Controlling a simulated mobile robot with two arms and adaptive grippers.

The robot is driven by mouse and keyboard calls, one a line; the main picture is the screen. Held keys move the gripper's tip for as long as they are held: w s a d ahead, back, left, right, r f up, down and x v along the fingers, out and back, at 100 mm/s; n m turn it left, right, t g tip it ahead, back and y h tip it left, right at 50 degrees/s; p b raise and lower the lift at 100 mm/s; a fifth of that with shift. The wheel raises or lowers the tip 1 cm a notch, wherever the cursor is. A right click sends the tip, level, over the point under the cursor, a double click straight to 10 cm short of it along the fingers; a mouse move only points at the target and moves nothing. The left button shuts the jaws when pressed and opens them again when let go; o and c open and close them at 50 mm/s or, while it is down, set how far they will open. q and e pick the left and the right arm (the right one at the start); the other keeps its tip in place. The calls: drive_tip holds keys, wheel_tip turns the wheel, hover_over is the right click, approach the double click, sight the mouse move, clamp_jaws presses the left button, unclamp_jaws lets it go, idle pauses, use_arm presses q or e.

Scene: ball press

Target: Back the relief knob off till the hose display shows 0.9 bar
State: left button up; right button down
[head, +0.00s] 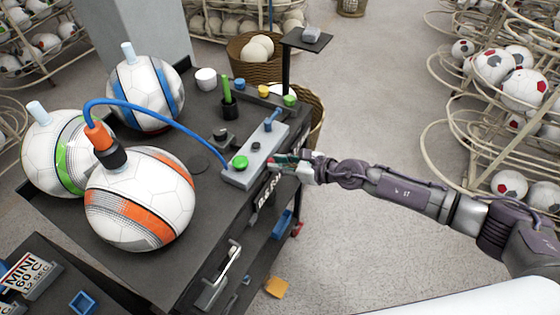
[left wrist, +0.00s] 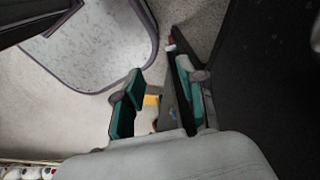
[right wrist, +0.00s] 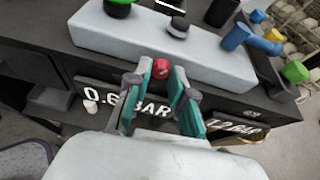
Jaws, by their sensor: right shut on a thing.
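The red relief knob (right wrist: 161,68) sits on the front face of the grey control block (head: 268,153). My right gripper (right wrist: 161,73) is shut on it, one finger on each side; in the head view my right gripper (head: 284,161) hides most of the knob. A display (right wrist: 125,103) below the knob reads about "0.6 BAR", partly covered by a finger. The blue hose (head: 165,107) runs from the block to an orange and black coupling (head: 104,145) on the orange-striped ball (head: 140,200). My left gripper (left wrist: 158,92) is open and empty, off the head view.
The block carries a green button (head: 240,162), a black button (head: 256,145) and a blue lever (head: 272,121). Other balls (head: 146,92) stand on the dark bench. Floor to the right is clear before the racks.

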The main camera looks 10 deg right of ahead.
drive_tip(key=c, duration=1)
unclamp_jaws()
drive_tip(key=shift+d, duration=0.1)
drive_tip(key=v, duration=1.2)
